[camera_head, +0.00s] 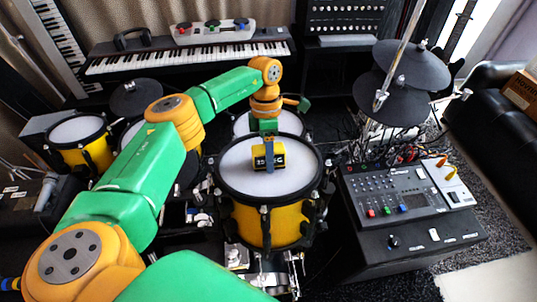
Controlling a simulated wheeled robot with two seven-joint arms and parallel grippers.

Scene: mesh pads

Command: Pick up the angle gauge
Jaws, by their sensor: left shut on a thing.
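The angle gauge (278,160) is a small yellow box with a dark face and markings. It is over the white head of a yellow drum (237,176) in the middle of the head view. My left gripper (268,158) comes down on it from above and is shut on it, with one bluish finger across its front. The finger hides part of the gauge's face. I cannot tell whether the gauge touches the drum head or is just above it. My right gripper is not in view.
A keyboard (190,57) stands at the back. Dark cymbal pads (412,66) on a metal stand are at the back right. A mixer-like console (405,192) is right of the drum. Another yellow drum (78,140) is at the left. The drum head around the gauge is clear.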

